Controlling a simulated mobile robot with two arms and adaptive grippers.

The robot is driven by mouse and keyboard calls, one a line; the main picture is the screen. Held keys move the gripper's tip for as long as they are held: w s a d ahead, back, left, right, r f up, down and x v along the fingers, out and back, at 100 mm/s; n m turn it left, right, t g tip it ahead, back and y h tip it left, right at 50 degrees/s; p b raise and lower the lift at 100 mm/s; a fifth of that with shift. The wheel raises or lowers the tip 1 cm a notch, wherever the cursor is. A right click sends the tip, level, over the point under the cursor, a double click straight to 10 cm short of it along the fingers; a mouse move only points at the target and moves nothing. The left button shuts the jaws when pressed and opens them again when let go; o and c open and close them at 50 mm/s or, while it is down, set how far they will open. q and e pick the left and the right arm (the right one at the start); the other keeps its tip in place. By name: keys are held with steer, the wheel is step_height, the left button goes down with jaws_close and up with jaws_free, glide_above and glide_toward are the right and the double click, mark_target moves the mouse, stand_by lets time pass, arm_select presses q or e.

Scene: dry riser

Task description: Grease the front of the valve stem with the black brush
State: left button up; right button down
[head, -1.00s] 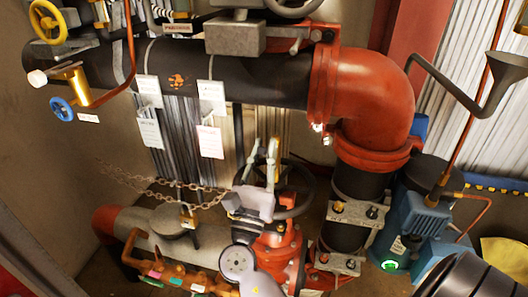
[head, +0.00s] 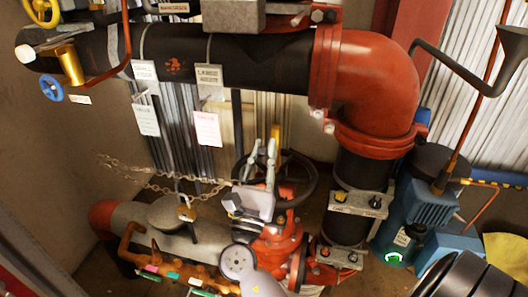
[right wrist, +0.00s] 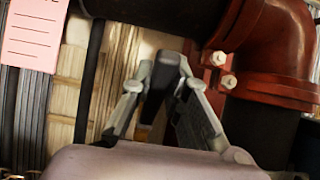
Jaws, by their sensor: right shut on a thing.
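My right gripper (head: 263,152) points up and away in front of the black handwheel (head: 308,186) of a red valve (head: 275,245). It is shut on a dark, slim thing, taken to be the black brush (right wrist: 160,80), which shows between the fingers in the right wrist view. The brush's tip and bristles cannot be made out. The valve stem is hidden behind my gripper and wrist, so I cannot tell whether the brush touches it. My left gripper is not in view.
A thick black pipe (head: 250,58) with hanging tags runs above, ending in a red elbow (head: 375,80). A chain (head: 150,181) hangs left of the wheel. A clamped black vertical pipe (head: 345,230) and a blue pump (head: 420,208) stand to the right.

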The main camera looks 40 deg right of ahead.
steer(key=shift+f+b, duration=0.35)
steer(key=shift+f, duration=0.45)
step_height(320, 180, down, 2)
steer(key=shift+f+b, duration=0.25)
steer(key=shift+b, duration=0.95)
steer(key=shift+r+p, duration=1.2)
steer(key=shift+r, duration=0.2)
steer(key=shift+r+p, duration=1.15)
steer(key=shift+r, duration=0.2)
